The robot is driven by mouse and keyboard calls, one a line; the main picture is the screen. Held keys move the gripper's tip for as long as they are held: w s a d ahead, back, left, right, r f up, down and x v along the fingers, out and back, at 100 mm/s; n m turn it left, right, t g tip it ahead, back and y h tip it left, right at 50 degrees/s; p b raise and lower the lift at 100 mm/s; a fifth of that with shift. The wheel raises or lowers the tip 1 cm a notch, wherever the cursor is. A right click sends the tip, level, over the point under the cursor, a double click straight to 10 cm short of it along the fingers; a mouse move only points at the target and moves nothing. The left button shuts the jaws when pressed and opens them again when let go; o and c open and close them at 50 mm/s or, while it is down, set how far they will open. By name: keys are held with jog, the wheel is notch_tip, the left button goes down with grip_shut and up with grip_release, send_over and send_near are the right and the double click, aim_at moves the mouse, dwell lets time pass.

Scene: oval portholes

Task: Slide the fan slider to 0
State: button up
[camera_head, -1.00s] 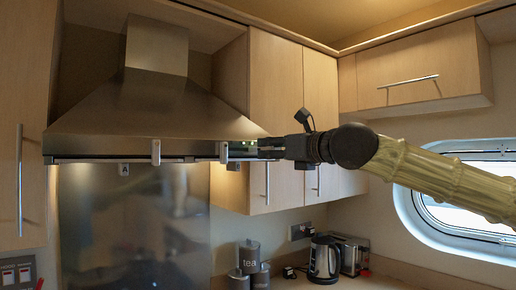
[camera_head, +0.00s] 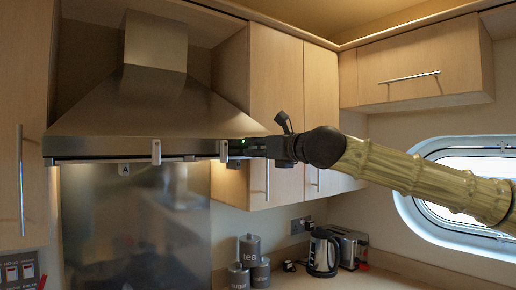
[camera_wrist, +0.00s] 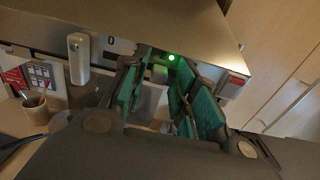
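The steel cooker hood (camera_head: 150,105) has a front strip with two pale upright slider knobs. The left knob (camera_head: 156,152) stands alone near the strip's middle; a pale knob also shows at the left of the wrist view (camera_wrist: 78,58), beside a "0" mark (camera_wrist: 110,41). The right knob (camera_head: 223,151) is just left of my gripper (camera_head: 256,148). In the wrist view my gripper's teal-padded fingers (camera_wrist: 160,92) are apart, with a small pale block (camera_wrist: 158,73) between their far ends. I cannot tell whether they touch it. No readable mark tells which knob is the fan's.
A green light (camera_wrist: 171,57) glows on the strip beside my fingers. Wall cupboards (camera_head: 277,110) stand close behind and right of my gripper. Canisters (camera_head: 250,262), a kettle (camera_head: 323,252) and a toaster (camera_head: 349,246) sit on the counter below.

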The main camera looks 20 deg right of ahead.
aim_at(240, 147)
grip_shut()
jog(key=shift+a, duration=0.1)
jog(key=shift+s+a+f+b, duration=0.15)
jog(key=shift+s+a+b, duration=0.1)
jog(key=shift+a+b, duration=0.45)
jog(key=shift+s+a+b, duration=0.3)
jog(key=shift+a+b, duration=0.15)
jog(key=shift+a, duration=0.3)
jog(key=shift+o, duration=2.2)
grip_release()
jog(key=shift+r, duration=0.2)
jog(key=v, duration=1.2)
